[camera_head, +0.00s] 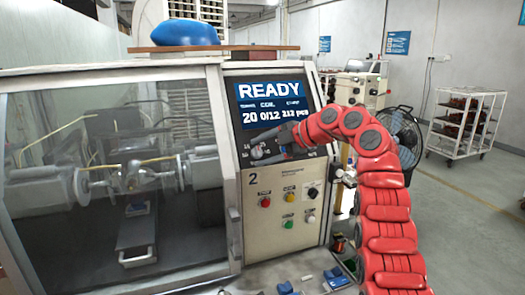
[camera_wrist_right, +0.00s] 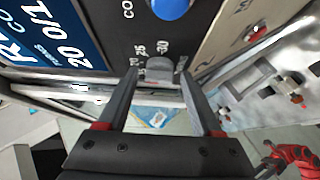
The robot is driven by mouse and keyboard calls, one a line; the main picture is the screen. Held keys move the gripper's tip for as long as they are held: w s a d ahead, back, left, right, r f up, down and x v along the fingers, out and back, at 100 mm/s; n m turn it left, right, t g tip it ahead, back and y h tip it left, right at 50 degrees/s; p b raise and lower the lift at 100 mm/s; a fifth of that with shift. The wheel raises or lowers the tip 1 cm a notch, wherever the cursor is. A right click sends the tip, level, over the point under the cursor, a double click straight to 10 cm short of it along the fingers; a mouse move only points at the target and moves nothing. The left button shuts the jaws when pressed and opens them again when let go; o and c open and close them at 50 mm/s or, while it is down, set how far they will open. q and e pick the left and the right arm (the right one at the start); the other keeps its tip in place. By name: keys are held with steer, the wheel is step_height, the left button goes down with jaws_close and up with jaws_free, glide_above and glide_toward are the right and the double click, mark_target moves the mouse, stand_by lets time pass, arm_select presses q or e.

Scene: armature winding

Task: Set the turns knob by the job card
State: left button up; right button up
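The winding machine's screen (camera_head: 271,103) reads READY, with 20, 0/12 and 212 pcs below. My right gripper (camera_head: 254,154) is at the dark panel under the screen. In the right wrist view its two fingers (camera_wrist_right: 158,78) are apart, one on each side of a small grey knob (camera_wrist_right: 160,68). Numbers including 25 and 30 are printed by this knob. A gap seems to show on both sides, so I see no firm contact. A blue knob (camera_wrist_right: 170,7) sits beyond it. No job card can be made out. My left gripper is out of view.
Lower panel buttons (camera_head: 277,202) and a black selector (camera_head: 312,191) are below my right gripper. A glazed winding chamber (camera_head: 112,180) stands left. A blue object (camera_head: 185,33) lies on the machine's top. A fan (camera_head: 398,135) and a white rack (camera_head: 466,122) stand behind right.

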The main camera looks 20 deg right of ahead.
stand_by(0.3)
steer(key=shift+s+d+r, duration=0.15)
steer(key=shift+s+d, duration=0.1)
steer(key=shift+d, duration=0.05)
steer(key=v, duration=1.6)
steer(key=shift+s+r, duration=0.2)
steer(key=shift+s, duration=0.05)
steer(key=shift+d, duration=0.1)
